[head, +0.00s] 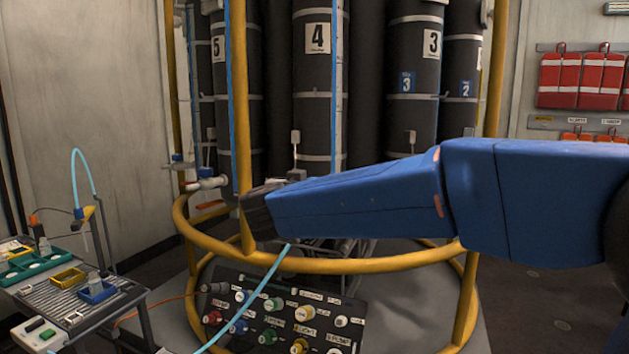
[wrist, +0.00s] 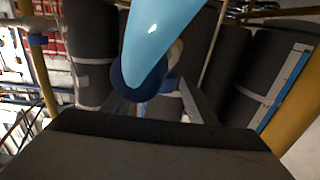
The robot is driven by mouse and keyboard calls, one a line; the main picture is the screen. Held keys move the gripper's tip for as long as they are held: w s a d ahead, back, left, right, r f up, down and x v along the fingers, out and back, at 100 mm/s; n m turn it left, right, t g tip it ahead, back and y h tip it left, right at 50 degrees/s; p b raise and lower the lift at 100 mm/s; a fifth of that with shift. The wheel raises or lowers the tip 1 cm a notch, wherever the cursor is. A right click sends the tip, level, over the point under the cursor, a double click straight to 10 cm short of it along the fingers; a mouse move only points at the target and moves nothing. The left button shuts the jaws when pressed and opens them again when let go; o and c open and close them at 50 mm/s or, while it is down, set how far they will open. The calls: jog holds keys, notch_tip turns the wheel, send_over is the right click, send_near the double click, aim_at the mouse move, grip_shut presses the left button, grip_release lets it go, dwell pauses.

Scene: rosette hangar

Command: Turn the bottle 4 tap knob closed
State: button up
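Bottle 4 (head: 312,75), a tall dark cylinder with a white "4" label, stands upright inside the yellow ring frame (head: 370,265) in the head view. Its lower part is hidden behind my blue arm, and I cannot make out its tap knob there. My gripper (head: 256,210) is low in front of the bottles, at the left end of the arm. In the wrist view my fingers (wrist: 165,105) show apart, but a light blue hose (wrist: 150,45) with a dark blue collar hides their tips. A pale rounded part (wrist: 175,55) shows behind the hose; I cannot tell whether the fingers touch it.
A yellow post (head: 240,110) stands close beside my gripper. Bottle 3 (head: 414,90) and bottle 5 (head: 230,90) flank bottle 4. A panel of coloured knobs (head: 280,318) sits below. A cart with trays (head: 75,295) stands at left. Red packs (head: 583,80) hang at right.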

jog(key=v, duration=1.7)
jog(key=shift+s, duration=0.15)
jog(key=shift+a, duration=0.1)
jog(key=w+d+r+n+t+y, duration=0.2)
jog(key=w+d+r+y, duration=0.1)
jog(key=w+d+y, duration=0.25)
jog(key=s+d+f+n+g+y, duration=0.1)
jog(key=d+f+n+g+y, duration=0.1)
jog(key=d+n+y, duration=0.3)
jog(key=s+d+f+m+g+h, duration=0.1)
jog(key=s+d+f+g, duration=0.5)
jog(key=s+d+f, duration=0.7)
jog(key=s+d+f+m+g+h, duration=0.2)
jog(key=s+d+f+g+h, duration=0.2)
jog(key=s+d+f, duration=0.9)
notch_tip(320, 180, down, 5)
jog(key=shift+s+r+m+g, duration=0.15)
jog(key=shift+s+m+g, duration=0.15)
jog(key=shift+s+g, duration=0.7)
jog(key=shift+w, duration=0.2)
